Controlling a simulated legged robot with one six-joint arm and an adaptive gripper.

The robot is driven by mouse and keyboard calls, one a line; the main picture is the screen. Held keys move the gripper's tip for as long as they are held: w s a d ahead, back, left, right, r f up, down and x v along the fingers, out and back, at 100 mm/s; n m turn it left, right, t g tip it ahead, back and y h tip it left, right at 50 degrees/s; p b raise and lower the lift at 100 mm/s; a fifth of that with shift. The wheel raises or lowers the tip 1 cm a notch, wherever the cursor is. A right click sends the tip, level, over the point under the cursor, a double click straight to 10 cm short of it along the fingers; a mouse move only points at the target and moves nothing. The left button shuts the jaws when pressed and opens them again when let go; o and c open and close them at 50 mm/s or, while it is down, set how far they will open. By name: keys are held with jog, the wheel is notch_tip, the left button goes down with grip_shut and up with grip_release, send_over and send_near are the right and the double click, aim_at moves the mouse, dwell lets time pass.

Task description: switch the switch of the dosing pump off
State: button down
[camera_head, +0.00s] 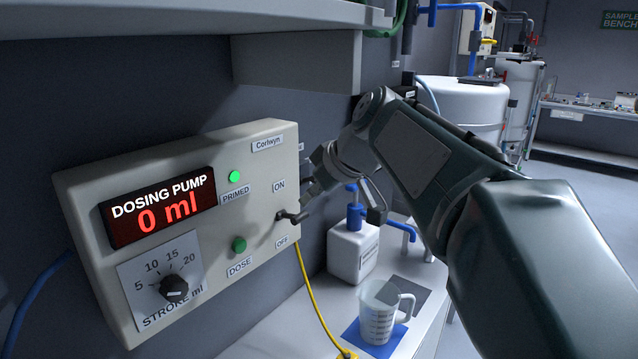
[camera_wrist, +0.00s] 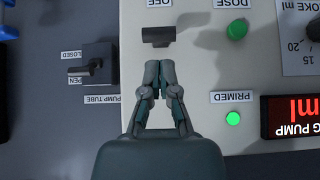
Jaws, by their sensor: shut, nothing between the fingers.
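The dosing pump (camera_head: 205,150) is a pale wall box with a red display reading "0 ml". Its switch (camera_head: 291,216) is a small dark lever at the box's right side, between the ON label and the OFF label. In the wrist view, which shows the panel upside down, the switch (camera_wrist: 158,37) is a dark T-shaped piece near the OFF label. My gripper (camera_head: 307,188) is at the panel's right edge, beside the ON label. In the wrist view my gripper (camera_wrist: 158,76) is shut and empty, its tips a little short of the switch, on the ON side. The ON label is hidden there.
The green PRIMED light (camera_head: 235,177) is lit. A DOSE button (camera_head: 239,244) and a stroke dial (camera_head: 173,289) share the panel. A pump tube valve (camera_wrist: 97,63) sits beside the box. A measuring jug (camera_head: 381,312) and a white bottle (camera_head: 352,250) stand below. A shelf overhangs above.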

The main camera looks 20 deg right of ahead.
aim_at(302, 216)
jog(key=shift+x, duration=1.3)
jog(key=shift+s+d+f+t+y, duration=0.25)
jog(key=shift+f+t+y, duration=0.15)
jog(key=shift+t, duration=0.2)
jog(key=shift+s+d+f+t+y, duration=0.1)
jog(key=shift+s+f+t+y, duration=0.05)
jog(key=shift+f+t+y, duration=0.3)
jog(key=f, duration=0.2)
jog(key=shift+s+d+f, duration=0.1)
jog(key=shift+s+f, duration=0.1)
jog(key=shift+f, duration=0.1)
jog(key=shift+r, duration=0.1)
jog(key=shift+r, duration=0.75)
